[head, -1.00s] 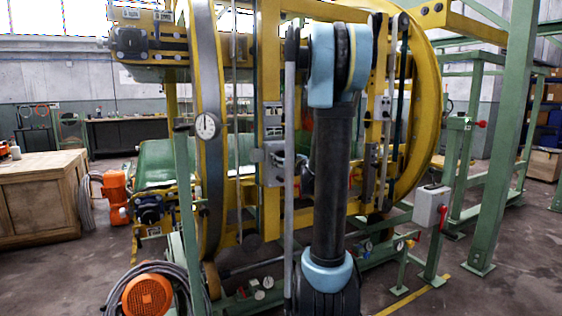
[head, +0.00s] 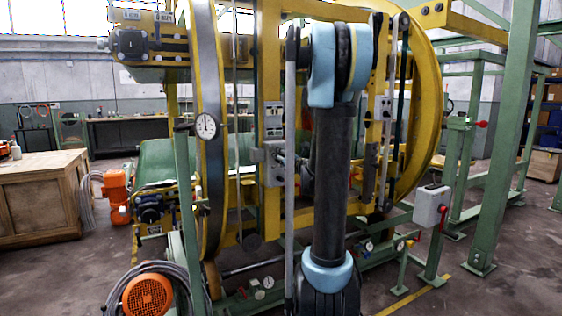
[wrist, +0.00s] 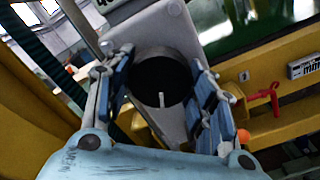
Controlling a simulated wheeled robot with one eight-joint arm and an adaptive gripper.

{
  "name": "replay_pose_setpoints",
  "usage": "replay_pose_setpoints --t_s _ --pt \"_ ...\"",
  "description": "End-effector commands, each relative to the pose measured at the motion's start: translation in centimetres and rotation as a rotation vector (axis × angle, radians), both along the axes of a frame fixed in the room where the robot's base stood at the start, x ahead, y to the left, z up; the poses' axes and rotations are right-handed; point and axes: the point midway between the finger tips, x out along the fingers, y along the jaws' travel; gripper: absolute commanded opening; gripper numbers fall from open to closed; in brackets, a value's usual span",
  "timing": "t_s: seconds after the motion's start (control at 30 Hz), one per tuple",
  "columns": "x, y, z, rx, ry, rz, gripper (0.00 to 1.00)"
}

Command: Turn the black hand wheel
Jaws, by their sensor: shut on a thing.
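The black hand wheel (wrist: 158,72) shows in the wrist view as a dark round disc in a grey rim. In the head view my own arm hides the wheel and most of the gripper. A grey bracket (head: 272,163) on the yellow frame shows just left of the arm.
The large yellow ring machine (head: 208,120) stands close in front. In the wrist view a red lever (wrist: 264,97) is right of the gripper, on a yellow beam. A grey switch box (head: 431,206) stands on a green post at right. Open floor lies at lower right.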

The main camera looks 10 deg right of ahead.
Motion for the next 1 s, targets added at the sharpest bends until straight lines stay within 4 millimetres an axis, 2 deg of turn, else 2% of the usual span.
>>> replay_pose_setpoints --t_s 0.33,0.8,0.83,0.9,1.0 --pt "-0.16 -0.07 -0.13 0.101 0.034 -0.003 0.27" --pt "-0.14 -0.1 -0.12 0.112 0.038 -0.004 0.27" --pt "-0.13 -0.11 -0.13 0.112 0.038 -0.004 0.55" --pt "-0.12 -0.1 -0.1 0.112 0.038 -0.003 0.71" --pt "-0.09 -0.07 -0.07 0.113 0.037 -0.002 0.71"
